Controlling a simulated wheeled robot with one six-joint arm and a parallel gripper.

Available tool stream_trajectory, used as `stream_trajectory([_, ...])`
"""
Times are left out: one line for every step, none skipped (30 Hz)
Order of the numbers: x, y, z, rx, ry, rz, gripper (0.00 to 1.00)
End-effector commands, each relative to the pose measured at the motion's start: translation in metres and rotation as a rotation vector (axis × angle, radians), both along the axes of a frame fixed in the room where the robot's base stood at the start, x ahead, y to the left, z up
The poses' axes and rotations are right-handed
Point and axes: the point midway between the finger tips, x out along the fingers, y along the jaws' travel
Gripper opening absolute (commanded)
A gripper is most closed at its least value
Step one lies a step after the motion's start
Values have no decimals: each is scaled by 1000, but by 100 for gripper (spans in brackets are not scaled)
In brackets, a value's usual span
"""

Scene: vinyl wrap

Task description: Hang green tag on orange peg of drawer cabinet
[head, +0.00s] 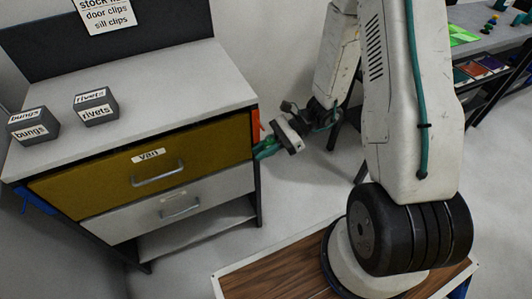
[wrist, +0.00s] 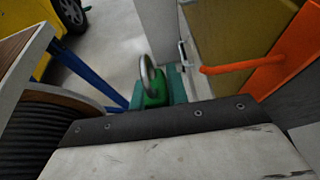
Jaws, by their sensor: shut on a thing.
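The drawer cabinet (head: 215,62) stands at the left of the head view, with an ochre upper drawer and a grey lower drawer. An orange peg (wrist: 230,67) sticks out from an orange plate (wrist: 272,62) on its side; the plate shows as a thin strip in the head view (head: 255,127). My gripper (head: 266,149) is beside that side, just below the strip. It is shut on the green tag (wrist: 154,94), whose metal ring (wrist: 147,72) stands up. In the wrist view the ring is left of the peg's tip, with a gap between. The fingers are partly hidden.
Two dark boxes, marked bungs (head: 33,126) and rivets (head: 96,107), stand on the cabinet top. A blue piece (head: 35,201) is on the cabinet's left side. A bench (head: 480,40) stands at the back right.

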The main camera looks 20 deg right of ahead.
Motion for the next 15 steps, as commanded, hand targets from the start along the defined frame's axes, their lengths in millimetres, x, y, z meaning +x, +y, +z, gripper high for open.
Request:
stream_trajectory([3,0,0,0,-1,0,0])
stream_trajectory([5,0,-1,0,-1,0,0])
stream_trajectory([8,0,-1,-1,-1,0,0])
stream_trajectory([9,0,-1,-1,0,0,0])
stream_trajectory([11,0,-1,0,0,1,0])
stream_trajectory([13,0,-1,-1,-1,1,0])
stream_trajectory([15,0,-1,-1,-1,1,0])
stream_trajectory([17,0,-1,-1,-1,2,0])
stream_trajectory([20,0,-1,-1,-1,2,0])
stream_trajectory([21,0,-1,-1,-1,2,0])
stream_trajectory([23,0,-1,-1,-1,2,0])
stream_trajectory([25,0,-1,-1,-1,1,0])
stream_trajectory([27,0,-2,-1,-1,1,0])
stream_trajectory([29,0,-2,-1,-1,1,0])
stream_trajectory([32,0,-2,-1,-2,1,0])
